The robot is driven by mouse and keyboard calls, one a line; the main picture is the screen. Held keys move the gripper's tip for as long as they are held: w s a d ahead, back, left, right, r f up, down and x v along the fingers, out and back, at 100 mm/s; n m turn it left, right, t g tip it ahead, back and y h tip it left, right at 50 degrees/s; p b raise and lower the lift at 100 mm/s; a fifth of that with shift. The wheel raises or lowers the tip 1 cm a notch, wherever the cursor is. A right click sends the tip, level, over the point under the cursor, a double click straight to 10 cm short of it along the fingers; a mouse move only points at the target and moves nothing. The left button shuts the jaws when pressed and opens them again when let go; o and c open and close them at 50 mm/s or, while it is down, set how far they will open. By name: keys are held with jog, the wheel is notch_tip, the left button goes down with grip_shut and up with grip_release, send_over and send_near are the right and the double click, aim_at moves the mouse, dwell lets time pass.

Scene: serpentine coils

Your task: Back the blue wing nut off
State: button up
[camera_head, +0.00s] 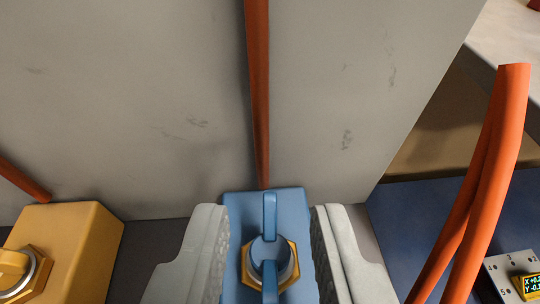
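The blue wing nut (270,252) sits on a brass hex collar (248,272) on the face of a blue block (237,210), low in the middle of the view. Its two wings line up along the picture's vertical. My gripper (270,250) is open, with one grey finger on each side of the nut. Gaps show between both fingers and the nut. The lower wing is cut off by the bottom edge.
A yellow block (72,240) with its own nut stands at left. An orange hose (258,90) runs down a grey panel (150,100) to the blue block.

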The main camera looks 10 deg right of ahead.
jog(key=shift+x, duration=1.1)
jog(key=shift+c, duration=0.5)
grip_shut()
jog(key=shift+n+y, duration=0.4)
jog(key=shift+y, duration=0.1)
jog(key=shift+d+n+y, duration=0.1)
jog(key=shift+n+y, duration=0.8)
jog(key=shift+y, duration=0.2)
jog(key=shift+n+g+y, duration=0.3)
jog(key=shift+n+y, duration=1.1)
jog(key=shift+y, duration=0.2)
jog(key=shift+n+y, duration=0.5)
